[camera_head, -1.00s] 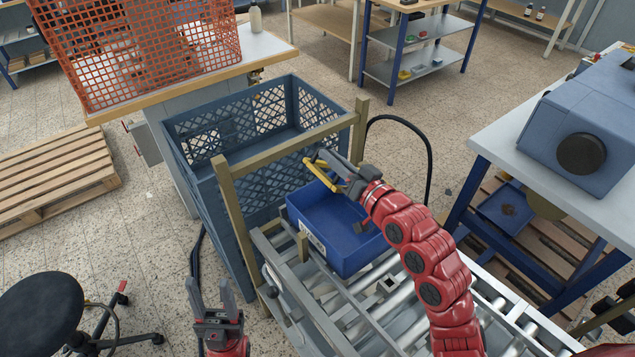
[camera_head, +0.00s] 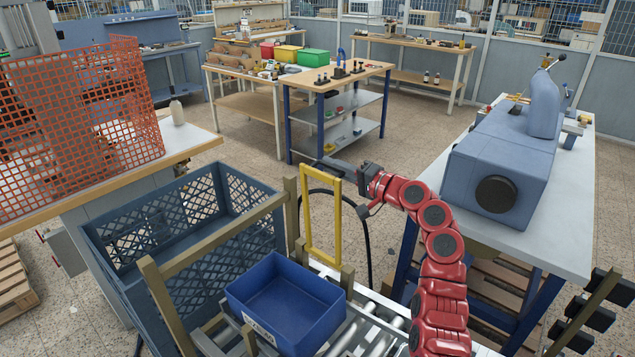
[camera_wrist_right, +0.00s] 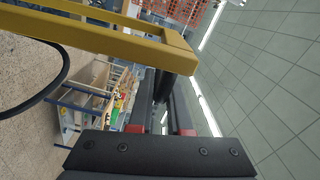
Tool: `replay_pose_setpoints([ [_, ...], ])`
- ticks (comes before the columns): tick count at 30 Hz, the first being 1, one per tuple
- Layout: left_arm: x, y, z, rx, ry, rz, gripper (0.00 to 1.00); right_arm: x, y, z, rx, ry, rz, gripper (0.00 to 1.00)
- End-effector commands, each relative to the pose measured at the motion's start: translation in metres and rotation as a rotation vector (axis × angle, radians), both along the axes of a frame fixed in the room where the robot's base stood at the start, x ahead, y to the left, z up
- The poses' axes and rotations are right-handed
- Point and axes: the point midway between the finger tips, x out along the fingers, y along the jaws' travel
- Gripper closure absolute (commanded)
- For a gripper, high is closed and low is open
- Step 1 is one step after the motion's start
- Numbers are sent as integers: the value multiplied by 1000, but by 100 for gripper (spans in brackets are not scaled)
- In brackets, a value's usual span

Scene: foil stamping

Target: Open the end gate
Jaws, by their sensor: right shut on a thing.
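The end gate (camera_head: 337,222), a yellow rectangular frame, stands about upright at the far end of the roller conveyor. My right gripper (camera_head: 332,166) is shut on its top bar, with the arm reaching in from the right. In the right wrist view the yellow bar (camera_wrist_right: 110,42) crosses the top of the picture near the dark fingers (camera_wrist_right: 165,98). The exact contact on the bar is partly hidden. A blue bin (camera_head: 285,305) with a white label sits on the conveyor in front of the gate. My left gripper is out of view.
A large blue lattice crate (camera_head: 130,290) stands left of the conveyor, beside an olive rail frame (camera_head: 215,243). A table with a blue machine (camera_head: 500,165) is on the right. A black cable (camera_head: 368,240) loops behind the gate. Open floor lies beyond.

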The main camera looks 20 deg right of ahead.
Motion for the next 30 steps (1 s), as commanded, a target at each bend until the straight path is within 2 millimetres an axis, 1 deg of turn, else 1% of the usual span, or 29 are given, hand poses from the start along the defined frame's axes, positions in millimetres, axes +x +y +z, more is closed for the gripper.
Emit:
replay_pose_setpoints([
  [1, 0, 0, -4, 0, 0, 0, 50, 4, -7, -3, 17, 14, -2, 100],
  [3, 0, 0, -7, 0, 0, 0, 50, 9, -14, -5, 41, 32, -2, 100],
  [10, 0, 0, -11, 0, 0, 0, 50, 18, -28, -7, 90, 63, -4, 100],
  [15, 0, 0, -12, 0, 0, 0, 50, 21, -32, -8, 103, 73, -5, 100],
  [26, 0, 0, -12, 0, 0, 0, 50, 21, -32, -10, 105, 75, -4, 100],
  [27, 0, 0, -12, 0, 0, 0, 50, 21, -32, -10, 105, 75, -4, 78],
  [29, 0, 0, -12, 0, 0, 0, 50, 21, -32, -9, 105, 75, -4, 68],
  [30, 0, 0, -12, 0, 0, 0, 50, 21, -32, -9, 105, 75, -4, 60],
])
